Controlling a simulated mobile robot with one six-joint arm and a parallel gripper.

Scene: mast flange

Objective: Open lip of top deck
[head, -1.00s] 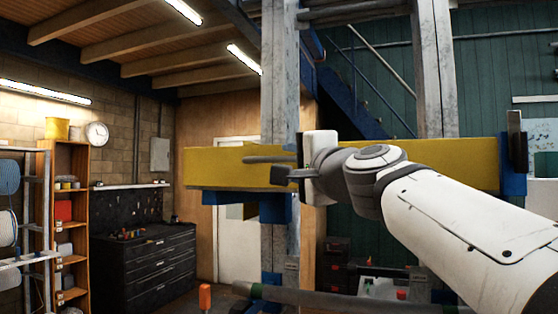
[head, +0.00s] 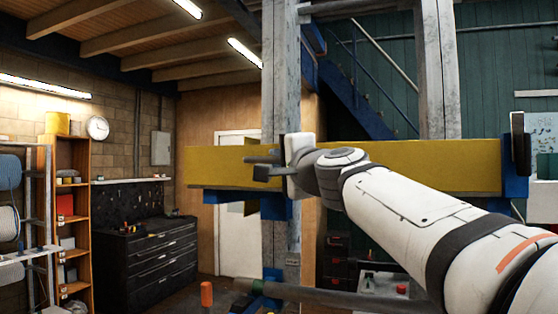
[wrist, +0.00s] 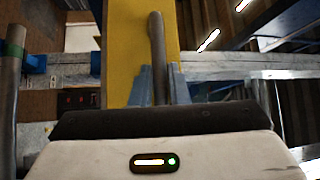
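A long yellow beam (head: 400,168) runs level across the grey mast in the head view, on blue brackets. My gripper (head: 262,166) is in front of the beam's left part, pointing left. A grey rod lies beside a dark block at its end. In the wrist view a grey rod (wrist: 157,50) stands before a yellow board (wrist: 125,45), between bluish pieces. Whether the fingers grip the rod is unclear.
Grey mast posts (head: 281,70) rise behind the beam. A dark horizontal bar (head: 320,296) crosses low in front. A black drawer cabinet (head: 150,260) and orange shelves (head: 73,225) stand at the left.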

